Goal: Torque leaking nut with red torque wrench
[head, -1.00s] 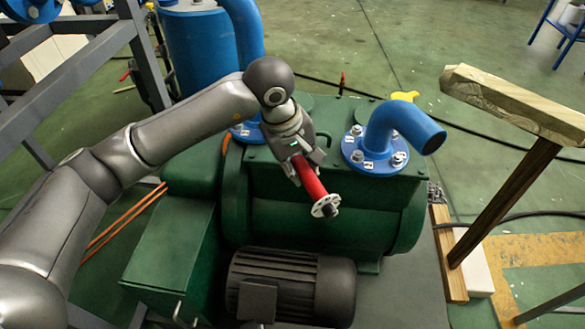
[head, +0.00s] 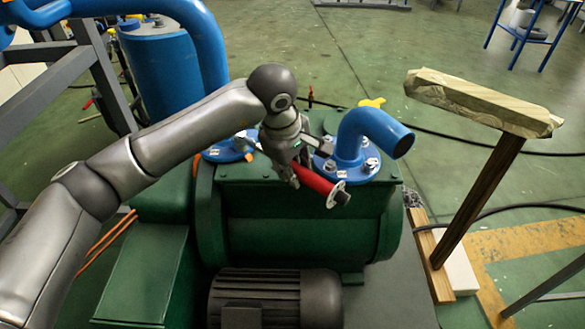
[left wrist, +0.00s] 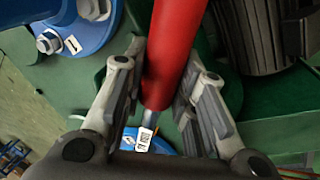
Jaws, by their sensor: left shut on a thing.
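The red torque wrench (head: 315,180) is held in my left gripper (head: 296,172), above the green pump housing. Its disc-shaped end (head: 338,195) points down and right in the head view. In the left wrist view the red handle (left wrist: 176,45) passes between the closed fingers. The right blue flange (head: 350,167), with several nuts and white tags, is just behind and right of the wrench. I cannot tell whether they touch. Nuts on a blue flange also show in the left wrist view (left wrist: 50,41). Which nut leaks cannot be told. My right gripper is out of view.
A blue elbow pipe (head: 372,132) rises from the right flange. A second blue flange (head: 230,150) is behind my left arm. A dark finned motor (head: 275,297) lies in front. A wooden post with a crossbar (head: 485,100) stands right. Open floor lies behind.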

